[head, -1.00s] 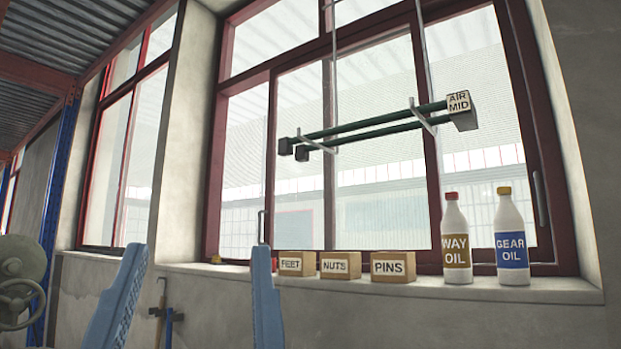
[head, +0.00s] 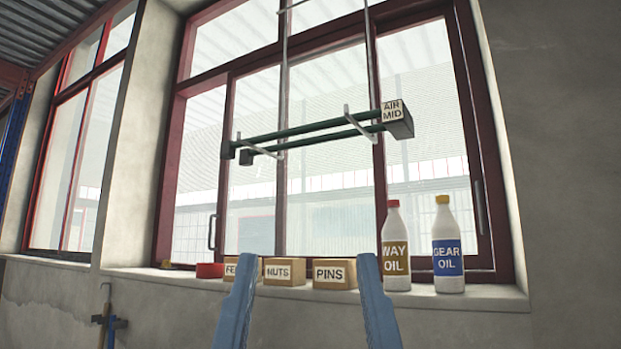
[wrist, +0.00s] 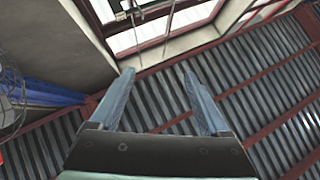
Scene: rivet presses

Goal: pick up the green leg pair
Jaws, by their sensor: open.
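The green leg pair (head: 310,135) is two dark green parallel bars hanging on thin hooked rods in front of the window. A block labelled AIR MID joins its right end, and small dark feet cap the left ends. Part of it also shows at the top of the wrist view (wrist: 150,11). My gripper (head: 305,256) has two blue fingers spread apart with nothing between them. In the head view the fingers appear below the bars, in front of the sill. The wrist view also shows the open, empty gripper (wrist: 158,73), with the bars beyond its fingertips.
On the window sill (head: 480,300) stand boxes labelled NUTS (head: 285,272) and PINS (head: 334,274), and a FEET box (head: 243,268) partly behind a finger. A red round item (head: 210,270) is left of them. WAY OIL (head: 396,255) and GEAR OIL (head: 448,255) bottles stand right.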

